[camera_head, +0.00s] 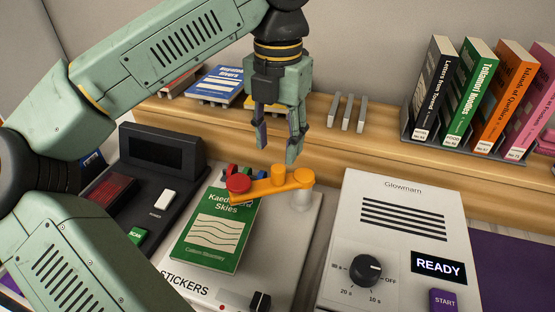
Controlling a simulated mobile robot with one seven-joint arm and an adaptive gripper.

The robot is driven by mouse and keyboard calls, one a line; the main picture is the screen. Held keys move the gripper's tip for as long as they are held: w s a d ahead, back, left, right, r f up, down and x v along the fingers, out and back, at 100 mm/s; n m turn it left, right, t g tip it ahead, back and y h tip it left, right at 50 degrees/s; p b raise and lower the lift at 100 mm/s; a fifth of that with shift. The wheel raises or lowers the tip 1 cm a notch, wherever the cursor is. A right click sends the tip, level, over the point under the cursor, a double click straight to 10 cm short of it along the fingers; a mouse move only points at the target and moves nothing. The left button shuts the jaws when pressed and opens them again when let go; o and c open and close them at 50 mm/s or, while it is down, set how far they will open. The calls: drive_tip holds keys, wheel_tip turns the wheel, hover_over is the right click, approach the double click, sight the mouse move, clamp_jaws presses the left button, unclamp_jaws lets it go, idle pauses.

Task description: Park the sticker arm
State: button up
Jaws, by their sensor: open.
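The sticker arm (265,188) is an orange bar. It runs from a pale post (302,196) at its right end to a red round pad (238,184) at its left end. An orange peg (278,174) stands up from its middle. The arm reaches across the top edge of a green book, "Kaedin Skies" (215,230), which lies flat on the sticker machine (186,280). My gripper (278,155) is open and empty, pointing down. It appears just above and behind the orange peg; the exact gap cannot be told.
A white Glowmarn box (350,220) with a dial stands right, its display reading READY. A black scanner device (160,185) stands left. Behind is a wooden shelf (370,145) with upright books in a rack (440,160), grey dividers (347,113) and flat books (215,84).

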sight(278, 168)
wheel_tip(278, 168, down, 6)
drive_tip(key=shift+p, duration=0.4)
drive_tip(key=shift+c, duration=0.2)
clamp_jaws()
idle(0.5)
